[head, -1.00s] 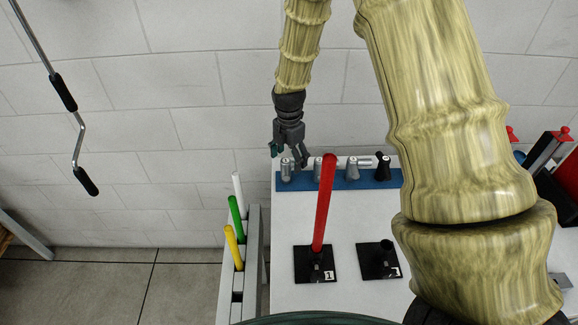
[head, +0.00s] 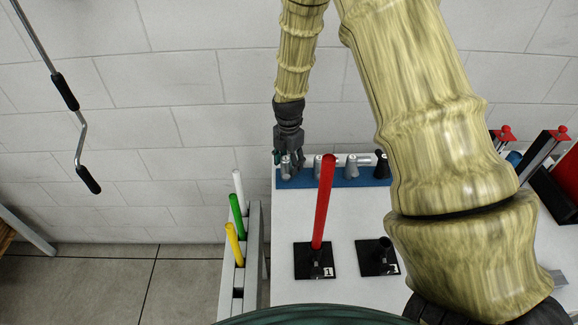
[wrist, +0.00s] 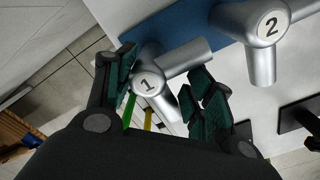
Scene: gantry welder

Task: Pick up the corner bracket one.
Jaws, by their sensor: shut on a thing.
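Corner bracket one (wrist: 152,84) is a silver tube fitting marked "1" at the left end of the blue strip (head: 330,182). In the head view, the bracket (head: 285,170) is partly hidden by my gripper (head: 289,158). In the wrist view, my gripper (wrist: 160,92) has its dark green finger pads on either side of the bracket and is shut on it. The bracket still appears at its place on the strip; I cannot tell whether it is lifted.
Bracket two (wrist: 265,40) stands close to the right. More fittings, one black (head: 382,165), continue along the strip. A red rod (head: 323,205) rises from a black base nearby. White, green (head: 237,214) and yellow rods stand in a rack at left. A wall is behind.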

